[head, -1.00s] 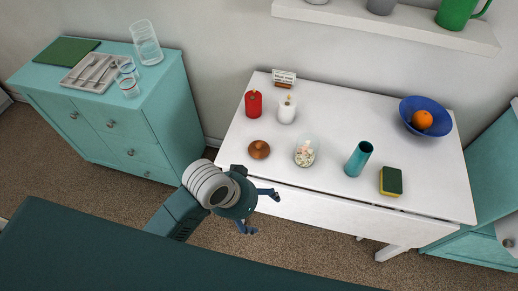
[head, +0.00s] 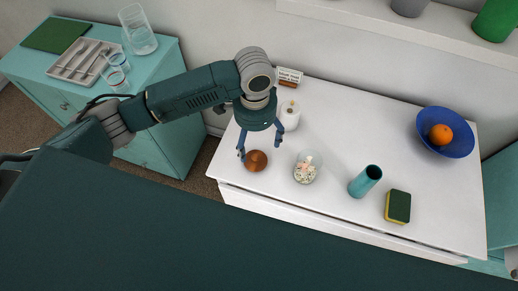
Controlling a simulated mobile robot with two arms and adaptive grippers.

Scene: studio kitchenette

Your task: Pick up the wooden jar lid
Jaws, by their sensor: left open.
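The wooden jar lid (head: 256,160) is a round brown disc with a small knob. It lies on the white table (head: 330,120) near its left front edge. My left gripper (head: 260,149) is open, with its two fingers apart and pointing down over the lid. One finger shows to the left of the lid and the other to its upper right. I cannot tell the exact height of the fingertips above the table. My right gripper is not in view.
A glass jar with pale contents (head: 306,168) stands close right of the lid. A white candle (head: 290,115) stands behind the gripper. A teal cup (head: 365,181), a sponge (head: 398,206) and a blue bowl (head: 444,148) with an orange (head: 440,134) stand farther right.

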